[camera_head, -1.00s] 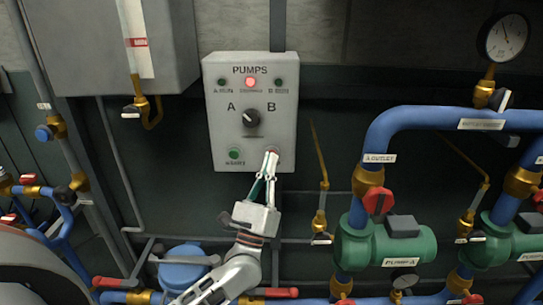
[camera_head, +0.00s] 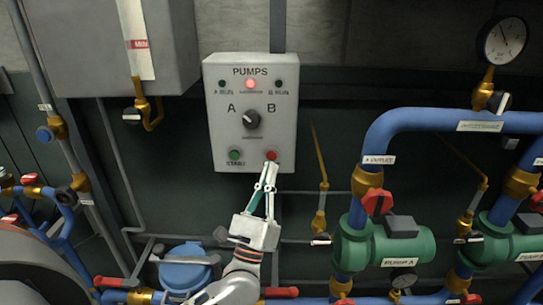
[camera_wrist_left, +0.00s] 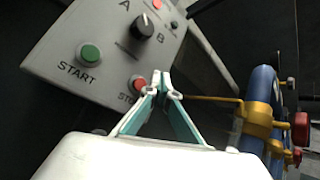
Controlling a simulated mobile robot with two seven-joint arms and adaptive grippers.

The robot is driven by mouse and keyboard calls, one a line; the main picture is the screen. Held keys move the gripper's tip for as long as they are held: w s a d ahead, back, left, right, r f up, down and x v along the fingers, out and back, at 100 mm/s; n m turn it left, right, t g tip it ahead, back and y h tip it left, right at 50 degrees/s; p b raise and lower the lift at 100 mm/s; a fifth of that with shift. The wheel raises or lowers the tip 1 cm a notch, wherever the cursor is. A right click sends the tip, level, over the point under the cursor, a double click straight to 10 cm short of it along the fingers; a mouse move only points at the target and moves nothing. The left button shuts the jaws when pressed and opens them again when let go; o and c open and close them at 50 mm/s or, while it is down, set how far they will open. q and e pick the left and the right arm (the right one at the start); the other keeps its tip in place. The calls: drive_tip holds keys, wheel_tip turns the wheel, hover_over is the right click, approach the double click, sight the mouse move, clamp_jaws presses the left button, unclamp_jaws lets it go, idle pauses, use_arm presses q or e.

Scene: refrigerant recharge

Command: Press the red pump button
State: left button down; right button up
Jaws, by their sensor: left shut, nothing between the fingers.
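The grey PUMPS control box (camera_head: 252,112) hangs on the wall. Its red button (camera_head: 271,155) sits at the lower right of the panel; in the left wrist view the red button (camera_wrist_left: 138,84) carries a label that starts with "ST" and is partly hidden by a finger. The green START button (camera_head: 235,155) is at the lower left. My left gripper (camera_head: 271,166) is shut and empty, its tips just below the red button in the head view. In the left wrist view the tips (camera_wrist_left: 160,76) are beside the red button; I cannot tell whether they touch it. My right gripper is not in view.
A black A/B selector knob (camera_head: 251,119) and a lit red lamp (camera_head: 250,84) are above the buttons. Blue pipes (camera_head: 430,122) and the green pump A (camera_head: 385,245) stand to the right. A thin brass rod (camera_head: 321,165) rises right of the box.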

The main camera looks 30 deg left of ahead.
use_arm(q)
drive_tip(key=shift+s+d, duration=0.3)
drive_tip(key=shift+s, duration=0.25)
drive_tip(key=shift+s+d, duration=0.25)
drive_tip(key=shift+s, duration=0.25)
drive_tip(key=shift+h, duration=0.3)
drive_tip(key=s+d+f+m+g+h, duration=0.3)
drive_tip(key=d+f+m+g+h, duration=0.15)
drive_tip(key=f+m, duration=0.85)
drive_tip(key=s+d+f+m+g+h, duration=0.2)
drive_tip(key=d+f+m+g+h, duration=0.25)
drive_tip(key=f+m, duration=0.85)
drive_tip(key=s+a+f+m+g+y, duration=0.3)
drive_tip(key=s+f+m+g, duration=0.3)
drive_tip(key=s+f+m, duration=0.6)
wheel_tip(320, 180, down, 3)
drive_tip(key=m, duration=0.7)
drive_tip(key=shift+s+m+g, duration=0.2)
drive_tip(key=shift+m+g, duration=0.1)
drive_tip(key=shift+m, duration=0.1)
